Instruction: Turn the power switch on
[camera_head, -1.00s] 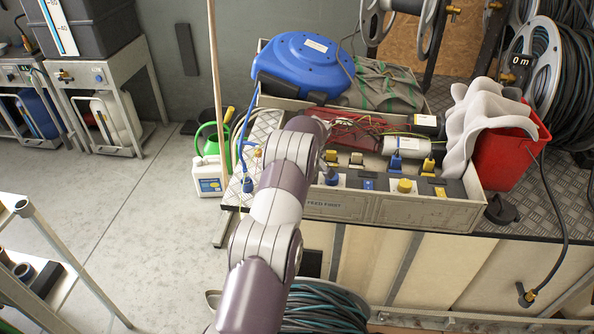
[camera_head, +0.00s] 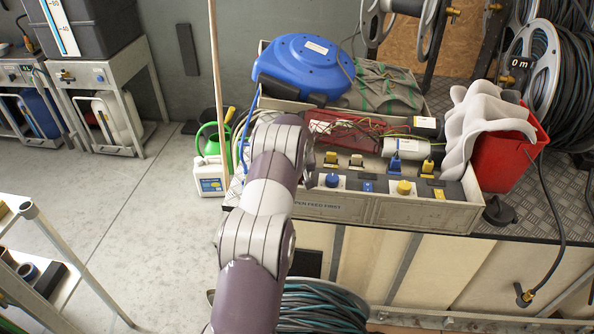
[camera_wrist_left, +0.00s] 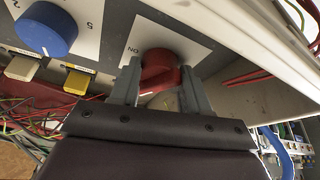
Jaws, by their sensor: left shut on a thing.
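A round red knob (camera_wrist_left: 162,72) on a white plate marked "ON" shows in the left wrist view, on the grey panel. It looks like the power switch. My left gripper (camera_wrist_left: 160,80) is shut on this knob, with one finger on each side. In the head view my own left arm covers the gripper and the red knob. The full marking around the knob is partly hidden by the fingers.
A blue knob (camera_wrist_left: 46,30) sits beside the red one, with a yellow switch (camera_wrist_left: 78,82) near it. The long panel box (camera_head: 400,212) also holds a yellow knob (camera_head: 404,187). A red bucket (camera_head: 505,155) stands to its right, a blue reel (camera_head: 305,70) behind.

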